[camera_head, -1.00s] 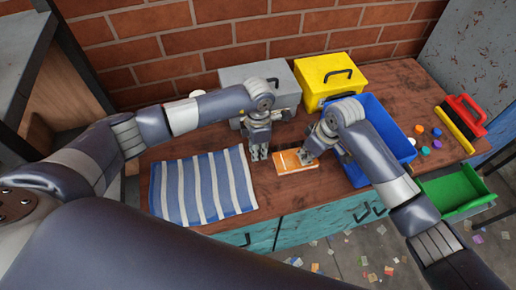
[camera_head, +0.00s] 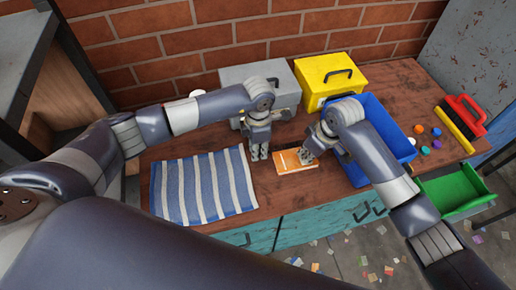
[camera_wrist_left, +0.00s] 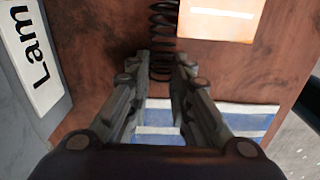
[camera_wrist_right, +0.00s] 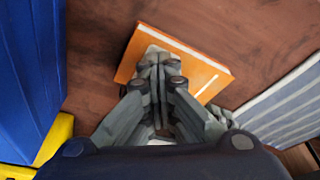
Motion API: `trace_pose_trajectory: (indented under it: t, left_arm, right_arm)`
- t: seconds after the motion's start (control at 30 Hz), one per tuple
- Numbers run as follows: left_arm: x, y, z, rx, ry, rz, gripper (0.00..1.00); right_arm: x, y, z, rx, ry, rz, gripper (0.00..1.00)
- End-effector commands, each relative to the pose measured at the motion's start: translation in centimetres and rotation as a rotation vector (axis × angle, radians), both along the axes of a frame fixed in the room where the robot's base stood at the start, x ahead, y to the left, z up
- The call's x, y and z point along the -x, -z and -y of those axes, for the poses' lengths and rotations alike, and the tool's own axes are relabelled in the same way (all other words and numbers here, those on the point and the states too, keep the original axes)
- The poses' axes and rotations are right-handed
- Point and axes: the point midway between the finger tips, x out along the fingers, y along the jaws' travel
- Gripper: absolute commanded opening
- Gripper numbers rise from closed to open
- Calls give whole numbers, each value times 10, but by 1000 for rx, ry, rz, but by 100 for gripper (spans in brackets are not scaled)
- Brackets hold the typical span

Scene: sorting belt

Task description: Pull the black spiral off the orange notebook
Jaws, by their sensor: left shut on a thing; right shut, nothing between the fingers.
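The orange notebook (camera_head: 290,165) lies flat on the brown bench, with a pale stripe across its cover; it also shows in the right wrist view (camera_wrist_right: 196,70). The black spiral (camera_wrist_left: 163,28) stretches along the notebook's edge in the left wrist view. Its coils lie right beside that edge, and I cannot tell whether any still pass through it. My left gripper (camera_head: 258,155) is shut on the near end of the spiral, to the left of the notebook. My right gripper (camera_head: 305,157) is shut and empty, its fingertips down at the notebook's cover, hiding part of it.
A blue and white striped cloth (camera_head: 203,187) lies at the left front. A grey box (camera_head: 238,79), a yellow box (camera_head: 332,86) and a blue bin (camera_head: 405,148) stand behind and to the right. A red brush (camera_head: 463,114), coloured caps and a green tray (camera_head: 455,207) are further right.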

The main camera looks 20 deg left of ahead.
Motion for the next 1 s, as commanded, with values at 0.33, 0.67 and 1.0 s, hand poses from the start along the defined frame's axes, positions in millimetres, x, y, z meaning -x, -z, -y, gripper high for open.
trace_pose_trajectory:
  t: [0.33, 0.67, 1.0]
  left_arm:
    - [-4, -7, -1, 2, 1, 0, 4]
    - [-9, -16, -5, 0, 0, 1, 4]
    - [-12, -24, -7, 1, 0, 1, 4]
  right_arm:
    - [7, 14, 5, 15, 3, -23, 0]
    - [7, 14, 5, 16, 3, -24, 0]
    - [7, 14, 5, 16, 3, -24, 0]
